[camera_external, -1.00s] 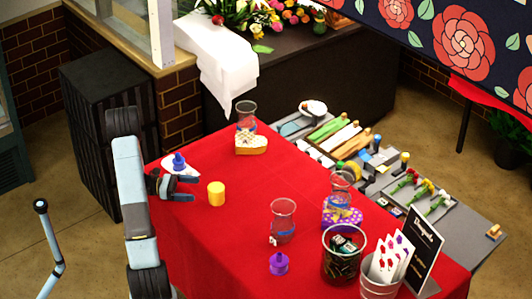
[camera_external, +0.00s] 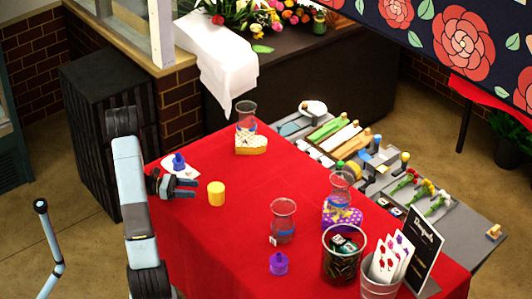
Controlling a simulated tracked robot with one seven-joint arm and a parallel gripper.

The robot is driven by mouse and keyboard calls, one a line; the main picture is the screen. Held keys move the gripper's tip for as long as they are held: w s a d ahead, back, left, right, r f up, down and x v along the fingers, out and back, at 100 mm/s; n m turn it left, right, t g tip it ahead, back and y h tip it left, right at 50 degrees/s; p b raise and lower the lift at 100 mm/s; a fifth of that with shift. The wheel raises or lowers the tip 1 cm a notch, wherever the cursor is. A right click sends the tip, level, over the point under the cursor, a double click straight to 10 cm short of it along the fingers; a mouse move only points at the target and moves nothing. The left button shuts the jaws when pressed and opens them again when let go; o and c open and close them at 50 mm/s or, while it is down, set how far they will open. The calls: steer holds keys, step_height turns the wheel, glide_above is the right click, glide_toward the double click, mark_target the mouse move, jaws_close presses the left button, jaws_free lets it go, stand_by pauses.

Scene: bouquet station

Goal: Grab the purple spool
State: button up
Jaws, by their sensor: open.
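The purple spool (camera_external: 278,263) stands on the red tablecloth near the front of the table, in front of a glass vase. My gripper (camera_external: 190,188) is at the left side of the table, open and empty, with its fingers pointing right. It is well to the left of and farther back than the purple spool, with clear cloth between them. A yellow spool (camera_external: 216,193) stands just right of my fingertips.
A glass vase (camera_external: 283,221) stands close behind the purple spool. A purple heart box (camera_external: 343,218) and a yellow-white heart box (camera_external: 250,144) sit farther back. The red cloth's middle (camera_external: 240,225) is free.

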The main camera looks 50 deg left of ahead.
step_height(320, 180, up, 11)
steer(key=m+g, duration=1)
steer(key=g, duration=0.4)
glide_above(283, 268)
steer(key=w+a, duration=0.1)
steer(key=a, duration=1.1)
steer(key=shift+f, duration=2.35)
steer(key=shift+h, duration=0.3)
steer(key=x, duration=1.3)
steer(key=shift+d, duration=0.1)
steer(key=shift+c, duration=0.5)
jaws_close()
